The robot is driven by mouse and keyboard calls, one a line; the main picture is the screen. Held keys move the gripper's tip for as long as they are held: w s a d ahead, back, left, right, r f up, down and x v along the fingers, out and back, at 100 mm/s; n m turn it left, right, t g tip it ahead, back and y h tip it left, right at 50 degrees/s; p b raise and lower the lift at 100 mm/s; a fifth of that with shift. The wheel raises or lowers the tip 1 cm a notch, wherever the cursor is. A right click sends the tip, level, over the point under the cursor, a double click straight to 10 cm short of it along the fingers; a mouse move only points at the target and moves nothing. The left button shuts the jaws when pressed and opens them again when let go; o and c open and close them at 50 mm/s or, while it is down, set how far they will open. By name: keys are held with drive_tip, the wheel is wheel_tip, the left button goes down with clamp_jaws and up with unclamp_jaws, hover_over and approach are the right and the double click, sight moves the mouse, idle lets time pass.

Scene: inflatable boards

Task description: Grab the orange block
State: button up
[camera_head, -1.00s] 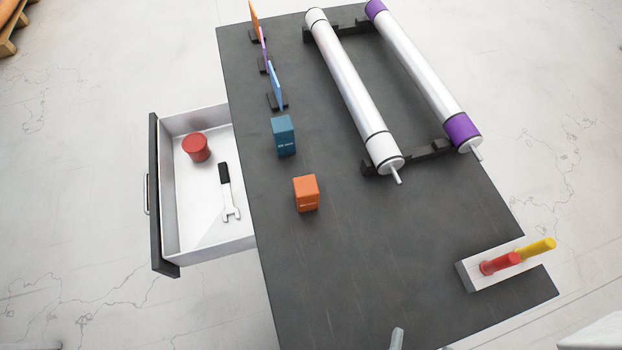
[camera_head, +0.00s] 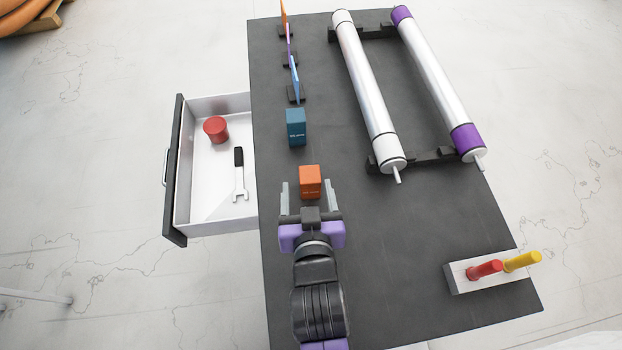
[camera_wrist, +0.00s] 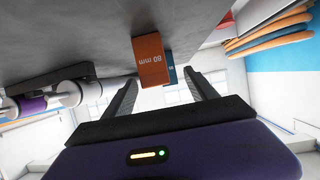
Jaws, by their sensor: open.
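The orange block (camera_head: 310,181) stands on the dark tabletop (camera_head: 400,255). In the wrist view the orange block (camera_wrist: 151,60) shows an "80 mm" label on one face. My gripper (camera_head: 309,190) is open, with one finger on each side of the orange block's near part in the head view. I cannot tell whether a finger touches it. In the wrist view my gripper's fingers (camera_wrist: 164,92) are spread wide, and the block appears between and beyond them.
A blue block (camera_head: 296,127) stands behind the orange one. Thin upright panels (camera_head: 295,82) stand farther back. Two long rollers (camera_head: 368,90) lie on black supports at the right. A holder (camera_head: 490,277) with red and yellow handles is at the front right. An open drawer (camera_head: 215,212) is at the left.

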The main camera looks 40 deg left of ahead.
sight(309, 170)
drive_tip(key=shift+w+d+p+x, duration=0.1)
drive_tip(key=shift+p+x, duration=0.05)
drive_tip(key=shift+x, duration=1.1)
drive_tip(key=shift+w+d+p+x, duration=0.1)
drive_tip(key=shift+d+p+x, duration=0.05)
drive_tip(key=shift+x, duration=1.15)
drive_tip(key=shift+w+d+p+x, duration=0.1)
drive_tip(key=shift+p+x, duration=0.05)
drive_tip(key=shift+x, duration=1.1)
drive_tip(key=shift+f, duration=0.1)
clamp_jaws()
